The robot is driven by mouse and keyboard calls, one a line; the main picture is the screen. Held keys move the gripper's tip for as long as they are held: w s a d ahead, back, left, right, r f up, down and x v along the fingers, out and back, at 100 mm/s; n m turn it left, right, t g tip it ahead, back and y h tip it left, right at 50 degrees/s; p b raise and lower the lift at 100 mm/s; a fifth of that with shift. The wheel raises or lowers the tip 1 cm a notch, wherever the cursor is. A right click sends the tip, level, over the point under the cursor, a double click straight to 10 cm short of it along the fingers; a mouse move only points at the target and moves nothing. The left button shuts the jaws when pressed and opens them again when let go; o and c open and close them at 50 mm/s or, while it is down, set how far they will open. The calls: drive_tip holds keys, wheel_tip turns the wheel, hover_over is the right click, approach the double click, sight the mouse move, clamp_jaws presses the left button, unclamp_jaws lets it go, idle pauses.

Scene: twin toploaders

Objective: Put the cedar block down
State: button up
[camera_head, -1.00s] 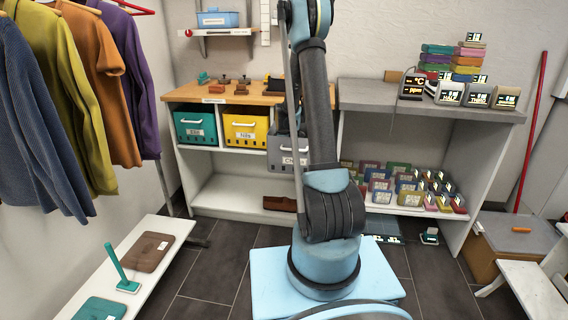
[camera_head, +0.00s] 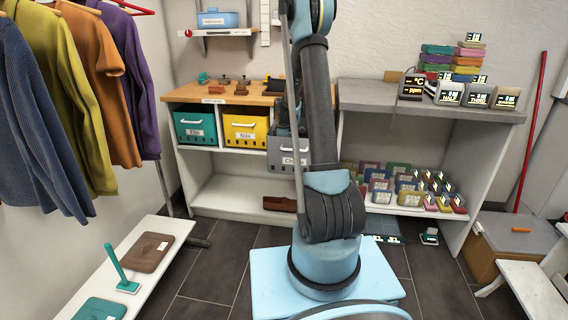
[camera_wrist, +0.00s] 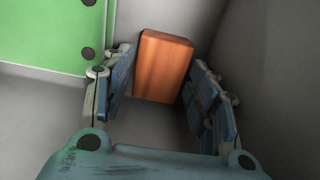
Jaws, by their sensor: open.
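The cedar block (camera_wrist: 165,66), an orange-brown wooden block with visible grain, lies on a grey surface in the wrist view. My gripper (camera_wrist: 162,72) is open, with one blue-padded finger on each side of the block. The left finger is close to the block's left side, and the right finger is close to its lower right side. I cannot tell whether either finger touches it. In the head view the block and gripper cannot be made out; my arm covers the middle of the picture.
In the wrist view a green panel (camera_wrist: 50,30) is at upper left, and dark grey walls rise on the right. A grey-topped shelf (camera_head: 430,110) stands right.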

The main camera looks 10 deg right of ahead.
wheel_tip(320, 180, up, 10)
drive_tip(key=shift+f, duration=0.25)
idle(0.3)
